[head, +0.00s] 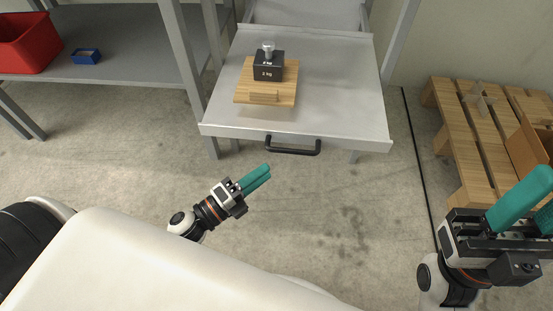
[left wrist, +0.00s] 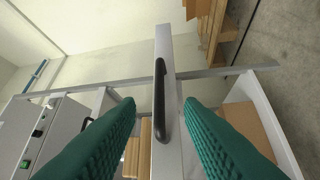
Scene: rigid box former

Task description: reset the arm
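My left gripper (head: 257,178) is in front of the grey metal tray (head: 340,110), below and left of its black handle (head: 293,147) in the head view. Its teal fingers look close together there, but the left wrist view shows them (left wrist: 160,108) apart with nothing held. The handle (left wrist: 159,100) shows beyond the gap, apart from the fingers. My right gripper (head: 532,205) is at the right edge of the head view, partly cut off. Its teal fingers look apart, with nothing visible between them.
A wooden board (head: 285,93) with a dark 2 kg weight (head: 268,68) lies on the tray. A wooden pallet (head: 455,130) with a cardboard box (head: 527,150) is at right. A red bin (head: 25,45) and small blue box (head: 86,56) stand on a left shelf.

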